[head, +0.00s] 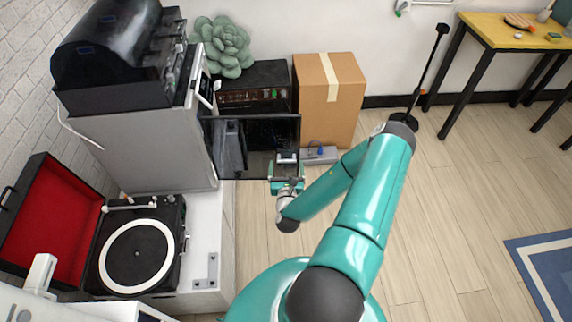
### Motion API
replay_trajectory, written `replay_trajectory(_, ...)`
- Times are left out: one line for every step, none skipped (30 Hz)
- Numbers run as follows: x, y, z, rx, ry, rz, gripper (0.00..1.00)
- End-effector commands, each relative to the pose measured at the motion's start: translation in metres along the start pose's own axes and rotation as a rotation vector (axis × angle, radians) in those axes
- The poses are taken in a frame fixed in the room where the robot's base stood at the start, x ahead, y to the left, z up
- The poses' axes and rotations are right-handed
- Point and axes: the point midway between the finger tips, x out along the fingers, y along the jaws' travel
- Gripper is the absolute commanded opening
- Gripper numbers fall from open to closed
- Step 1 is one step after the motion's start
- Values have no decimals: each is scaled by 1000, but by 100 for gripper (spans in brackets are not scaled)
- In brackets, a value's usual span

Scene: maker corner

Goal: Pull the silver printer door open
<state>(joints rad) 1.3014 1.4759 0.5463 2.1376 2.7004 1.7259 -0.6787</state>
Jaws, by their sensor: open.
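The silver printer (145,150) is a grey box-shaped cabinet on the white counter at the left. Its dark, glassy door (258,135) stands swung well out from the front, to the right, with its hinge side by the cabinet. My gripper (287,160) is at the lower right part of the door, near its free edge. Its jaws are open around or just in front of a small pale piece there, perhaps the door handle. I cannot tell whether they touch it. The inside of the printer is hidden from this angle.
A black machine (120,50) sits on top of the printer. A record player (140,250) with a red-lined lid is in front of it. A cardboard box (328,95), a black case (252,88) and a grey power strip (320,155) are behind the door. Floor (450,220) at right is clear.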

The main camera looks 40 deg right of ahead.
Motion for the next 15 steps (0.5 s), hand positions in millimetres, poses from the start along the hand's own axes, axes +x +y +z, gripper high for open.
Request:
replay_trajectory(-9, 0, -1, 1, 3, 0, 85)
replay_trajectory(-15, 0, -1, 2, 4, 0, 85)
replay_trajectory(-23, 0, -1, 2, 4, 0, 85)
replay_trajectory(-30, 1, -1, 2, 5, 1, 85)
replay_trajectory(-36, 0, -1, 1, 4, 1, 85)
replay_trajectory(-46, 0, 0, 1, 5, 1, 85)
replay_trajectory(-52, 0, -1, 1, 4, 1, 85)
replay_trajectory(-59, 1, -1, 2, 5, 1, 85)
replay_trajectory(-68, 1, -1, 3, 5, 2, 85)
replay_trajectory(-75, 1, 0, 3, 5, 1, 85)
replay_trajectory(-82, 1, -1, 2, 5, 2, 85)
replay_trajectory(-89, 1, 0, 2, 3, 2, 85)
replay_trajectory(-95, 1, 0, 2, 4, 2, 85)
replay_trajectory(-100, 1, 0, 2, 4, 1, 85)
replay_trajectory(-106, 1, -1, 3, 4, 1, 85)
